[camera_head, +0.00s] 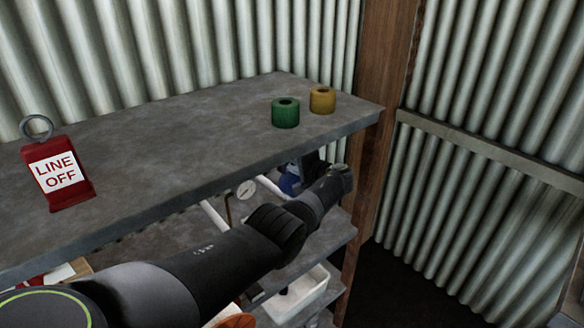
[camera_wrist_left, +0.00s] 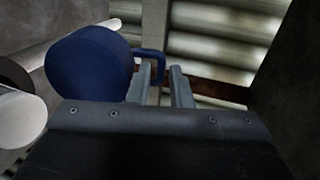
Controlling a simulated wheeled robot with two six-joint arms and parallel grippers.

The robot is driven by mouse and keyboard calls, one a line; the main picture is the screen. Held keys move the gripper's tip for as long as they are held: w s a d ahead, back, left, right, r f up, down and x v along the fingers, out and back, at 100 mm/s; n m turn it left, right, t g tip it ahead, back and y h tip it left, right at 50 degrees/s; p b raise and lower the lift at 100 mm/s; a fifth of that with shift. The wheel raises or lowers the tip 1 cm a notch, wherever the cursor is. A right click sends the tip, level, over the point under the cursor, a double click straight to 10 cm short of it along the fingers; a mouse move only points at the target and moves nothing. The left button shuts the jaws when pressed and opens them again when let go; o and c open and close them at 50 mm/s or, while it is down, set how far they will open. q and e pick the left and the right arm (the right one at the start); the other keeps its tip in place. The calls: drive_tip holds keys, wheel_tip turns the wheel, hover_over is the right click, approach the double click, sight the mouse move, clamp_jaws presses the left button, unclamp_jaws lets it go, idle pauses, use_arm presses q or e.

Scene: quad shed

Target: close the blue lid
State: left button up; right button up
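The blue lid (camera_wrist_left: 92,64) is a round dark-blue piece with a small squared loop on its right side in the left wrist view. In the head view a bit of blue (camera_head: 289,184) shows under the shelf, mostly hidden by my left arm. My left gripper (camera_wrist_left: 161,70) has its two fingers apart, with the loop's right leg between the tips. I cannot tell whether they touch it. In the head view this gripper is mostly hidden behind my wrist, below the upper shelf's edge. My right gripper is not in view.
White pipe (camera_head: 215,215) and a gauge (camera_head: 247,189) are below. A white bin (camera_head: 300,297) sits lower.

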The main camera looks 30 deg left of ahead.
use_arm(q)
drive_tip(key=shift+a, duration=0.15)
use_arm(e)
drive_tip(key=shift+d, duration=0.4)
use_arm(q)
clamp_jaws()
